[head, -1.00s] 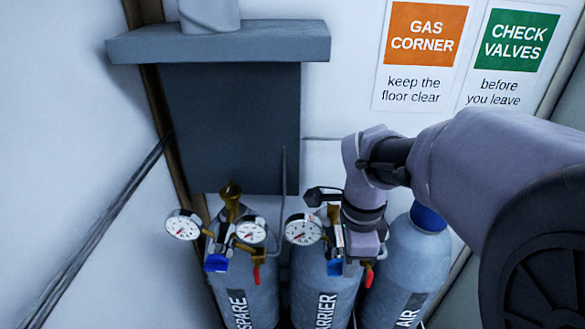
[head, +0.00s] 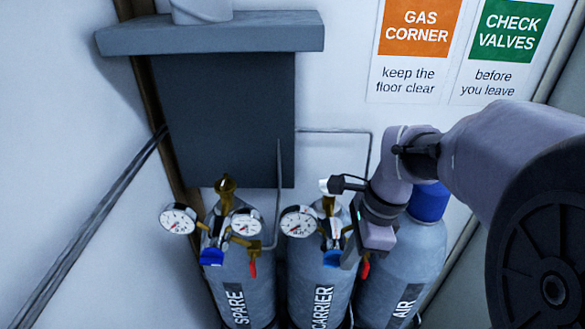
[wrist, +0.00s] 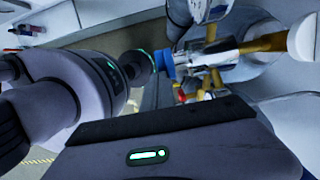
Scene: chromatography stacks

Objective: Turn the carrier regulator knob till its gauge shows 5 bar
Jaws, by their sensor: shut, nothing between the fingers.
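The carrier cylinder (head: 322,307) is the middle one of three. Its blue regulator knob (head: 332,258) sits low on the brass regulator, and a blue knob (wrist: 167,64) also shows in the wrist view. The carrier's left gauge (head: 299,222) faces me, but its needle is too small to read surely. My gripper (head: 351,250) is shut and empty, just right of the knob and apart from it. It hides the right part of the carrier regulator. In the wrist view the dark front edge of my gripper (wrist: 160,120) crosses the lower middle; the fingertips cannot be made out.
The spare cylinder (head: 238,303) stands left, with two gauges and its own blue knob (head: 212,257). The air cylinder (head: 403,306) stands right, close behind my wrist. A red lever (head: 365,268) hangs below my gripper. A grey shelf (head: 210,36) juts from the wall above.

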